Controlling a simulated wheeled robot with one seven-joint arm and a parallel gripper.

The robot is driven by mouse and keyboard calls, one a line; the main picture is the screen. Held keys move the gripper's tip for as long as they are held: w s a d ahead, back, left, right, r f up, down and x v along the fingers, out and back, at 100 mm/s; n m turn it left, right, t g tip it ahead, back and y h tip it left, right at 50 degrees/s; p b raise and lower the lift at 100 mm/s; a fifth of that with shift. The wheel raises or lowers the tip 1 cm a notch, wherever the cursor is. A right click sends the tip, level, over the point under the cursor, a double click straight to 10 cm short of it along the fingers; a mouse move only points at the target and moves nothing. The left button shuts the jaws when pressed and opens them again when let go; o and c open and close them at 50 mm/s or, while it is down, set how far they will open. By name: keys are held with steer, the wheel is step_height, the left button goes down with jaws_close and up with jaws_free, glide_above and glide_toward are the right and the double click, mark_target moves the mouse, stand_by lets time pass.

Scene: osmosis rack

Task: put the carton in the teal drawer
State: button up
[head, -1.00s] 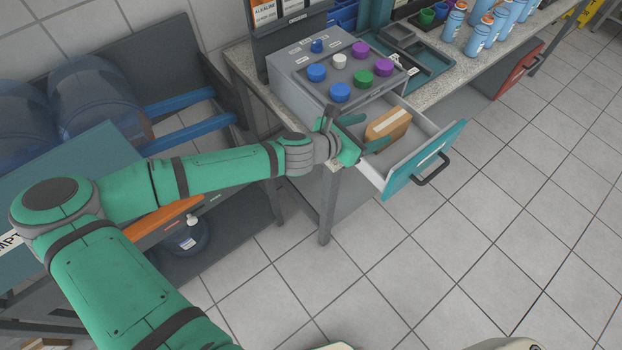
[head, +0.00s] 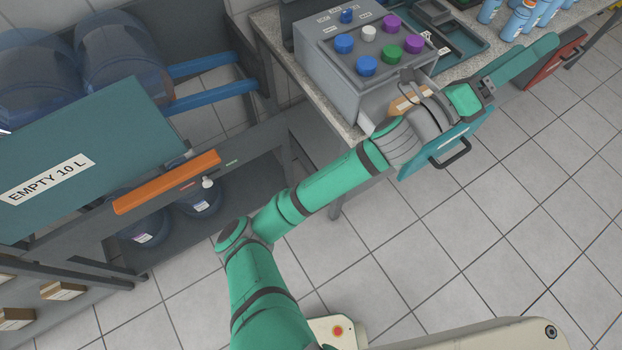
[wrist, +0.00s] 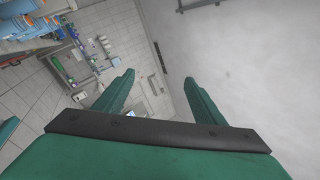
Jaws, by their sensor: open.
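The carton (head: 407,101) is a tan box with a pale strip. It lies inside the open teal drawer, partly hidden behind my wrist in the head view. The teal drawer (head: 472,133) is pulled out from under the grey cabinet; its teal front and dark handle show past my arm. My gripper (head: 535,58) is above and beyond the drawer, its fingers pointing to the upper right, clear of the carton. In the wrist view, the fingers of my gripper (wrist: 160,78) are spread with nothing between them. The carton does not show in the wrist view.
The grey cabinet (head: 335,70) has several coloured knobs on top. Blue bottles (head: 520,18) stand on the bench at the upper right. A red drawer front (head: 550,62) is near my fingers. The tiled floor (head: 530,200) in front is clear.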

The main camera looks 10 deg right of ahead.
steer(key=w+a+r+n+t+y, duration=0.25)
steer(key=a+n+t+y, duration=0.25)
steer(key=a+n+t, duration=0.95)
steer(key=a+f+n+t+y, duration=0.1)
steer(key=a+f+n+y, duration=0.2)
steer(key=f+n+y, duration=0.4)
steer(key=a+f+n+t+y, duration=0.1)
steer(key=a+f+n+y, duration=0.2)
steer(key=f+n+y, duration=0.5)
steer(key=s+a+f+n+g+y, duration=0.1)
steer(key=s+a+f+n+g, duration=0.1)
steer(key=s+a+f+n, duration=0.4)
steer(key=s+a+f+n+g+y, duration=0.15)
steer(key=s+a+f, duration=0.25)
steer(key=f, duration=0.5)
steer(key=s+a+f+g, duration=0.1)
steer(key=s+a+f, duration=0.1)
steer(key=s, duration=0.3)
steer(key=s+a+f+n+g, duration=0.1)
steer(key=s+a+f+g, duration=0.1)
steer(key=s+a, duration=0.3)
steer(key=s+a+f+g, duration=0.1)
steer(key=s+a+f, duration=0.3)
steer(key=s, duration=0.3)
steer(key=shift+a+n+g, duration=0.15)
steer(key=shift+n+g, duration=0.15)
